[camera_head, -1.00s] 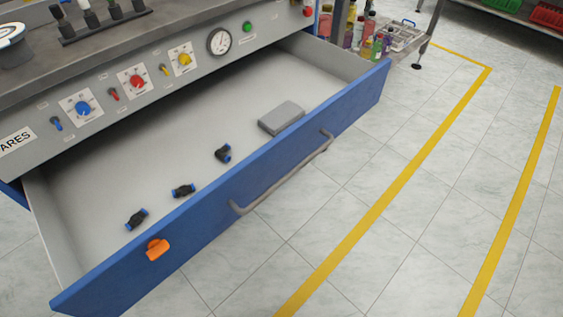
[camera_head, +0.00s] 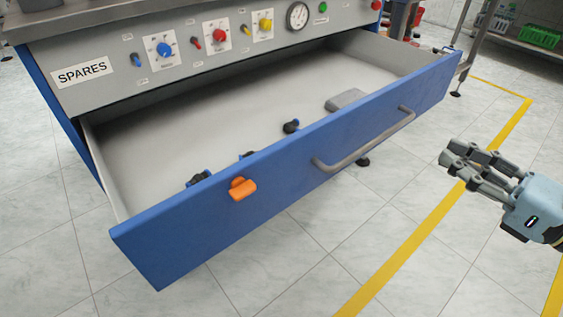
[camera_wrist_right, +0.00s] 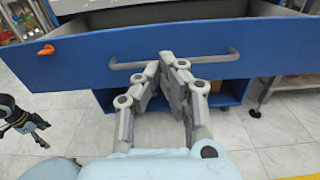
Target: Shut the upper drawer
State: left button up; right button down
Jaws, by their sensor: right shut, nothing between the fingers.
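The upper drawer, with its blue front (camera_head: 290,160), is pulled well out from under the grey control panel. My right gripper (camera_head: 447,157) is shut and empty, out in front of the drawer and apart from the handle in the head view. In the right wrist view its fingertips (camera_wrist_right: 174,60) overlap the handle (camera_wrist_right: 174,60) in the picture. My left arm's gripper (camera_wrist_right: 12,118) shows small at the left of that view; its jaw state is unclear.
Inside the drawer lie a grey block (camera_head: 345,100) and several dark fittings with blue ends (camera_head: 291,126). The panel (camera_head: 130,50) has knobs, a gauge and a SPARES label. The tiled floor with yellow lines (camera_head: 400,255) is clear in front.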

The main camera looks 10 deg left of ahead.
send_near(366, 106)
jog(key=shift+n, duration=0.3)
jog(key=x, duration=0.6)
jog(key=shift+w+a+f+b, duration=0.1)
jog(key=shift+a+f+b, duration=0.05)
jog(key=shift+b, duration=0.15)
pick_arm(q)
jog(key=shift+s+a+f, duration=0.2)
jog(key=shift+s+f, duration=0.95)
jog(key=shift+f, duration=0.25)
pick_arm(e)
jog(key=shift+w+a, duration=0.25)
jog(key=shift+a, duration=0.15)
